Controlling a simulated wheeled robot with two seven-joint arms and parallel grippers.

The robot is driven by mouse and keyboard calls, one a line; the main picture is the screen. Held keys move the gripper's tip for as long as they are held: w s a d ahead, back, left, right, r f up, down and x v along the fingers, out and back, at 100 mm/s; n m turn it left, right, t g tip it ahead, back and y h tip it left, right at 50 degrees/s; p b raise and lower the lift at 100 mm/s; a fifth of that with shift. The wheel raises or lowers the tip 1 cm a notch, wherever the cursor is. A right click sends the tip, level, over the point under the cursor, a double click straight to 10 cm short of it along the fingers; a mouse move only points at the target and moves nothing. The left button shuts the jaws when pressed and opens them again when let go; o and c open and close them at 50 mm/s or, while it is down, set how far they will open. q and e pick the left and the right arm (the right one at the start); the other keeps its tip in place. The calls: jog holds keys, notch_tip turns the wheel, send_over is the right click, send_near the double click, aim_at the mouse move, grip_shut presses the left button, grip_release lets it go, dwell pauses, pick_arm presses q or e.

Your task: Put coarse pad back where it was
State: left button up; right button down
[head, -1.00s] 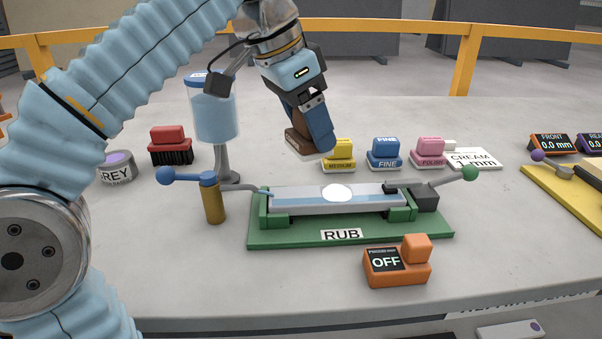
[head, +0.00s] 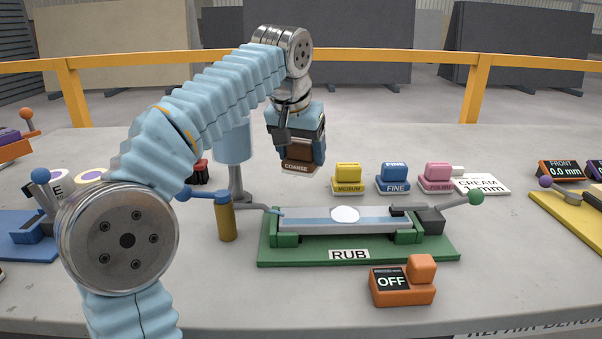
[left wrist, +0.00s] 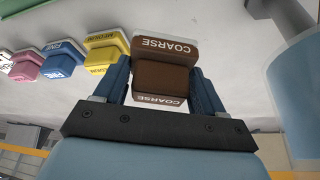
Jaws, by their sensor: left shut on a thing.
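The coarse pad (head: 298,166) is a brown block with a white COARSE label. My left gripper (head: 303,148) is shut on it and holds it above the back of the bench, left of the yellow medium pad (head: 348,178). In the left wrist view the coarse pad (left wrist: 163,77) sits between the two blue fingers of my left gripper (left wrist: 163,85). The bench under the pad looks bare. Whether the pad touches the bench is hard to tell, but it appears raised. My right gripper is not in view.
The blue fine pad (head: 392,178) and pink polish pad (head: 437,177) continue the row to the right. The green RUB fixture (head: 358,251) holds a slab in front. A light blue bottle (head: 234,143) on a stand is close on the left. An orange OFF switch (head: 403,288) stands at the front.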

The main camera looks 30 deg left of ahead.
aim_at(295, 142)
pick_arm(q)
jog(key=shift+w+a+f, duration=0.25)
jog(key=shift+w+f, duration=0.2)
jog(key=shift+f, duration=0.2)
jog(key=x, duration=0.2)
jog(key=b+x, duration=0.1)
jog(key=x, duration=0.1)
jog(key=shift+s+a+f, duration=0.15)
jog(key=shift+s+a, duration=0.05)
jog(key=shift+a, duration=0.05)
jog(key=shift+f, duration=0.35)
jog(key=shift+f, duration=0.1)
jog(key=o, duration=1)
jog(key=shift+r, duration=0.3)
jog(key=p+v, duration=0.1)
jog(key=v, duration=1)
jog(key=shift+s+r, duration=0.1)
jog(key=shift+r, duration=0.2)
